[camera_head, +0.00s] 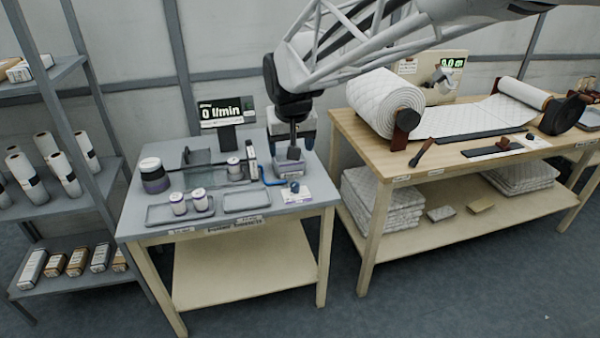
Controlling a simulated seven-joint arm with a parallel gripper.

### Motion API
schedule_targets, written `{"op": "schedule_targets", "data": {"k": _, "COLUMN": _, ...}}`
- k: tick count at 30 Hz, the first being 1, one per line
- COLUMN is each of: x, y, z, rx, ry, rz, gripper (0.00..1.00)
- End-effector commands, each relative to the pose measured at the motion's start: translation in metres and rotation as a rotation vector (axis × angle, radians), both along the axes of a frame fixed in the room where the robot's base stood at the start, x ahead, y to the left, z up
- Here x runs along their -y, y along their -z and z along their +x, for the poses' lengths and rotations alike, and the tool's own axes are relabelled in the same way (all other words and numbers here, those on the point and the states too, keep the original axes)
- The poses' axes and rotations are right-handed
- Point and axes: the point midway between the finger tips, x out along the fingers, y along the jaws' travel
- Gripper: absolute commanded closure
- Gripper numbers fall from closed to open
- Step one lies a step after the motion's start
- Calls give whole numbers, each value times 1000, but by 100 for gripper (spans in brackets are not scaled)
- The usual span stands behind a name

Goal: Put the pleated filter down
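My gripper (293,153) points down over the back right of the grey bench (225,222). Its fingers are small and dark, and I cannot tell whether they are open or hold anything. A purple-grey box (287,169) is right below or behind the fingertips; contact is unclear. Two small white cylinders with purplish bands (178,205) (201,202) stand at the left tray (158,221). A similar cylinder (234,170) stands farther back by the dark fixture. I cannot tell which, if any, is the pleated filter. The right tray (247,201) looks empty.
A dark-banded jar (154,177) stands at the bench's left. A display (226,113) reading 0 l/min stands at the back. A wooden table (440,153) with a wadding roll (384,103) is right.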

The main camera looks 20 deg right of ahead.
Motion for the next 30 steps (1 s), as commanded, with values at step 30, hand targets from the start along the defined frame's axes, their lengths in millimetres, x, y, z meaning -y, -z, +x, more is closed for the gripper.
{"op": "schedule_targets", "data": {"k": 30, "x": 34, "y": 31, "z": -264, "rx": -63, "ry": 0, "rz": 12, "gripper": 24}}
